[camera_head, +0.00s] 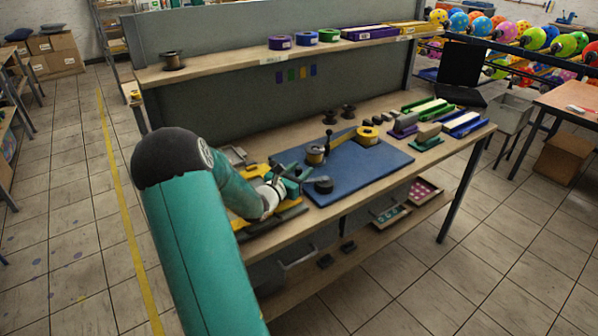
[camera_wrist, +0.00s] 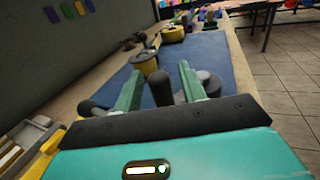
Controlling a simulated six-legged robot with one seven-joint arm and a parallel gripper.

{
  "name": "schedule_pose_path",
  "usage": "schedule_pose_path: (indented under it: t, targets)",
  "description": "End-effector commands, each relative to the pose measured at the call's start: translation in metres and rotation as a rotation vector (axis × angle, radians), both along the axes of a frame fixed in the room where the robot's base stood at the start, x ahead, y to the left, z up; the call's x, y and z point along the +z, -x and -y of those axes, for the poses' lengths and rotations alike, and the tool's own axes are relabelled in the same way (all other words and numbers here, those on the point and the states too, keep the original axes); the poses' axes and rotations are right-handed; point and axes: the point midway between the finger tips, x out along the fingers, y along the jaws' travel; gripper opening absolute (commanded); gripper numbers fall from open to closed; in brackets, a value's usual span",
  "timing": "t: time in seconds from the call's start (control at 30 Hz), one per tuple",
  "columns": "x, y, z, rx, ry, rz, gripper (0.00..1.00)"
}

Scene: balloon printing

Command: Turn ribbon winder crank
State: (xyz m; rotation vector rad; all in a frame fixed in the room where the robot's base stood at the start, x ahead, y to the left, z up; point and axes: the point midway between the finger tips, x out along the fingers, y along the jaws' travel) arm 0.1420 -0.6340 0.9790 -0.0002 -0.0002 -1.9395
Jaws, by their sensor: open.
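In the wrist view, the two green fingers of my gripper (camera_wrist: 159,78) are apart. An upright dark handle (camera_wrist: 162,92), which looks like the winder's crank grip, shows between them with gaps on both sides. A dark grey round part (camera_wrist: 208,84) shows behind the right finger. In the head view, my gripper (camera_head: 291,180) is low over the left end of the blue mat (camera_head: 370,173), and a dark round part (camera_head: 323,184) sits just right of it. A yellow spool (camera_head: 315,154) with a dark upright post (camera_head: 328,141) stands beyond; the spool also shows in the wrist view (camera_wrist: 146,63).
Dark spools (camera_head: 348,111) and several coloured blocks and trays (camera_head: 463,124) stand on the bench's far part. A shelf (camera_head: 225,68) runs above the back. The mat's front right is clear.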

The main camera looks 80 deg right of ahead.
Motion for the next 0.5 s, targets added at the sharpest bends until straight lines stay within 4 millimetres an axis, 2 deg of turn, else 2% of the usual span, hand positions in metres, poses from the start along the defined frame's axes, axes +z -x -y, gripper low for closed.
schedule_pose_path:
  t: [0.1, 0.3, 0.5]
  targets:
    - [-0.0001, -0.0001, -0.0003, 0.000, 0.000, 0.000, 0.39]
    - [-0.0001, -0.0001, -0.0004, 0.000, 0.000, 0.000, 0.00]
    - [-0.0003, -0.0009, 0.0013, 0.000, 0.000, 0.000, 0.00]
